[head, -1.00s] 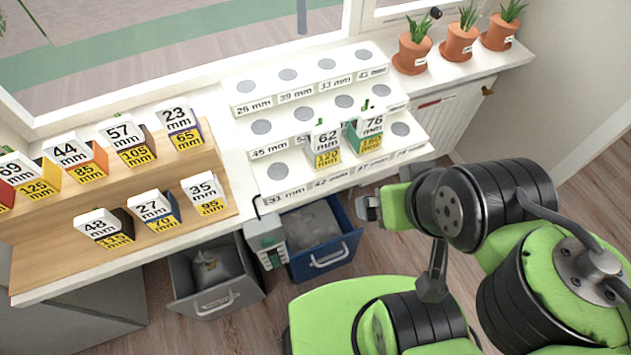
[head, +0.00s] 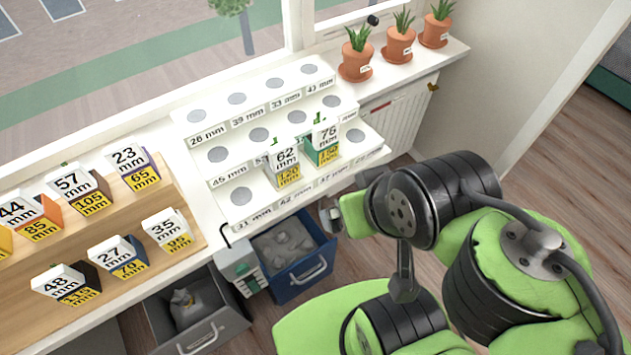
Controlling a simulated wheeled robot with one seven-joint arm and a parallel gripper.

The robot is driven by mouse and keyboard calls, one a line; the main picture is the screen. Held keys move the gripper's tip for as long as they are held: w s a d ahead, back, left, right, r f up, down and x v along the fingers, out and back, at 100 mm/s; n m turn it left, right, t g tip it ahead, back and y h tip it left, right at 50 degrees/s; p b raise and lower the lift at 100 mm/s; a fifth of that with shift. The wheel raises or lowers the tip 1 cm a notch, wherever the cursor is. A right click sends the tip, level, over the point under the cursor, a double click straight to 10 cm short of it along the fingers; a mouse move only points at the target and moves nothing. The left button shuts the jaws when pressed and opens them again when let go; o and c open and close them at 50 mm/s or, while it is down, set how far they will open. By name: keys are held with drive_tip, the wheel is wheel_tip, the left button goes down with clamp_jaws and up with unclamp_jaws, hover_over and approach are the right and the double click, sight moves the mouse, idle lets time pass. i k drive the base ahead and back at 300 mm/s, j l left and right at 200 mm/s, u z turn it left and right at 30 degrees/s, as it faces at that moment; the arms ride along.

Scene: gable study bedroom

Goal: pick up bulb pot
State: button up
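Three terracotta pots with spiky green leaves stand upright on saucers on the white sill at the upper right: a left pot (head: 357,64), a middle pot (head: 399,46) and a right pot (head: 435,32). I cannot tell which one is meant by the bulb pot. Small green tips also show behind the 62 mm box (head: 287,168) and the 76 mm box (head: 324,147) on the white tiered rack. My gripper (head: 331,214) is well below the pots, mostly hidden by my arm; its opening is not clear.
The white tiered rack (head: 200,181) has several round grey spots. A wooden stepped stand (head: 190,206) at the left holds several numbered boxes. A blue bin (head: 325,262) and a grey bin (head: 215,318) sit below the sill. Floor (head: 520,130) is clear at the right.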

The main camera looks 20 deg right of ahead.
sight(73, 285)
drive_tip(key=j+u, duration=0.1)
drive_tip(key=u, duration=1.9)
drive_tip(key=i+j+z, duration=0.1)
drive_tip(key=i+j, duration=0.2)
drive_tip(key=i+j+z, duration=0.1)
drive_tip(key=i+j, duration=0.15)
drive_tip(key=j, duration=0.15)
drive_tip(key=i+j, duration=0.3)
drive_tip(key=i+j+z, duration=0.15)
drive_tip(key=j, duration=0.35)
drive_tip(key=i, duration=0.1)
